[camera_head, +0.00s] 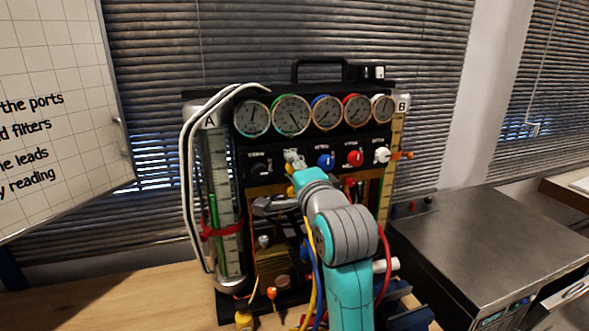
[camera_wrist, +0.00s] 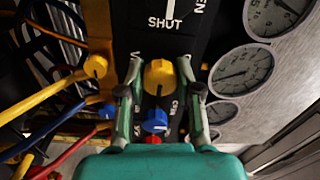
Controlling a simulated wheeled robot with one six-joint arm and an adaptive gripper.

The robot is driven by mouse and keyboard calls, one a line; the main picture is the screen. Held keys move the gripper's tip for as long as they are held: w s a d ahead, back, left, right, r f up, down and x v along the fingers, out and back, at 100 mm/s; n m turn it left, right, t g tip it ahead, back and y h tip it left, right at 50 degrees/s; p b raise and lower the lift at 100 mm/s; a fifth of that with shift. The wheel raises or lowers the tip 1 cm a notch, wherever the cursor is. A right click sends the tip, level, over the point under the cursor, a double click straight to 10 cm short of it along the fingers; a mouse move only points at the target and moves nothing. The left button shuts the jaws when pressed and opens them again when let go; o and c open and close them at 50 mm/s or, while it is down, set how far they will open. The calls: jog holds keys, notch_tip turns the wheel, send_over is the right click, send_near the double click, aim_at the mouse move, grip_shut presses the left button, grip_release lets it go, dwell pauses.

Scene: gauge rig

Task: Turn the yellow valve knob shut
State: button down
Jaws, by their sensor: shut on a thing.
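The yellow valve knob (camera_wrist: 160,76) is on the rig's black front panel and sits between my two fingers in the wrist view. My gripper (camera_wrist: 160,68) is shut on it, one finger on each side. In the head view my gripper (camera_head: 293,158) is at the panel below the gauges and hides most or all of the knob. The word "SHUT" (camera_wrist: 171,23) with a white line above it shows at the top of the wrist view. The knob's own pointer is not clear to me.
A blue knob (camera_head: 326,161), a red knob (camera_head: 354,158) and a white knob (camera_head: 382,155) stand right of my gripper. Several round gauges (camera_head: 291,115) sit above. Coloured hoses and a yellow plug (camera_wrist: 95,66) are close by. A metal-topped bench (camera_head: 490,235) stands at right.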

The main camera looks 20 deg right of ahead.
jog(key=c, duration=0.8)
grip_release()
jog(key=shift+o, duration=0.2)
jog(key=shift+s, duration=0.1)
jog(key=s, duration=0.7)
jog(key=shift+s, duration=0.15)
jog(key=s+f+n+g, duration=0.1)
jog(key=s+f+n, duration=0.3)
jog(key=s+f, duration=0.75)
jog(key=s+f+n+g, duration=0.1)
jog(key=s+f+n, duration=0.3)
jog(key=f, duration=1.4)
jog(key=s+f+n, duration=0.4)
jog(key=s, duration=1.1)
jog(key=s+f+n+g, duration=0.1)
jog(key=s+f+n, duration=0.2)
jog(key=s, duration=1.2)
jog(key=shift+s+f+n, duration=0.2)
jog(key=shift+f+n, duration=0.15)
jog(key=shift+n, duration=0.35)
